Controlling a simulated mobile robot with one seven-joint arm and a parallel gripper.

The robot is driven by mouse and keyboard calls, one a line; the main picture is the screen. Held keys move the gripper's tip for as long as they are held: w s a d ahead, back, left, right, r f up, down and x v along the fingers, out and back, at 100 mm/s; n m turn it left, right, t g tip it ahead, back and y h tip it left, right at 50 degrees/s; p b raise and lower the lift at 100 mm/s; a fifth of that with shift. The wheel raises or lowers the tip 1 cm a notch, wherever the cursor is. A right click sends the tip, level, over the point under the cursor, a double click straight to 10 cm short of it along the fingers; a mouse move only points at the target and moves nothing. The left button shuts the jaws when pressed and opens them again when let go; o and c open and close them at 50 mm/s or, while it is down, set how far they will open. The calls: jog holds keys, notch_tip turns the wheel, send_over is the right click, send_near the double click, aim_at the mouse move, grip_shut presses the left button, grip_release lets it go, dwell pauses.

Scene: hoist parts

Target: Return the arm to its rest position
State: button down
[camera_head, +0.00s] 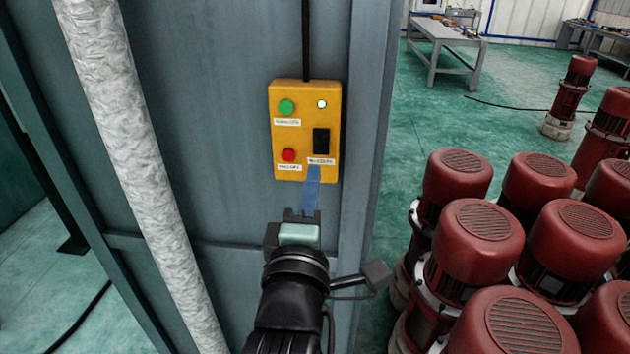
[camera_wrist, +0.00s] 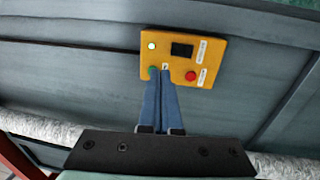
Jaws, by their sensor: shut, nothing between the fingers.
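My arm reaches up from the bottom of the head view, with my gripper (camera_head: 314,170) in front of a yellow control box (camera_head: 306,130). The two blue fingers are shut together and empty. Their tips overlap the lower edge of the box in the picture; I cannot tell whether they touch it. The box has a green button (camera_head: 286,107), a red button (camera_head: 288,155), a black switch (camera_head: 321,141) and a bright white lamp (camera_head: 322,104). In the wrist view my gripper (camera_wrist: 160,73) points at the box (camera_wrist: 217,50), its tips close beside the green button (camera_wrist: 153,71).
The box hangs on a grey metal panel (camera_head: 225,130), with a white wrapped pipe (camera_head: 140,150) at its left. Several red motors (camera_head: 478,232) stand close at the right. A workbench (camera_head: 445,45) stands behind. Green floor (camera_head: 425,110) is open between them.

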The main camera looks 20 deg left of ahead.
jog(key=s+d+r+m+t+h, duration=0.1)
jog(key=s+d+r+m+t, duration=0.2)
jog(key=r+m, duration=0.4)
jog(key=s+d+r+m+t+h+b, duration=0.1)
jog(key=s+d+r+m, duration=0.4)
jog(key=r, duration=0.6)
jog(key=s+d+r+m+t+h, duration=0.3)
jog(key=s+d+r+m+t, duration=0.1)
jog(key=d+r+m, duration=0.4)
notch_tip(320, 180, up, 2)
jog(key=shift+d+r+m+t, duration=0.1)
jog(key=shift+d+m+t, duration=0.1)
jog(key=shift+m+t, duration=0.3)
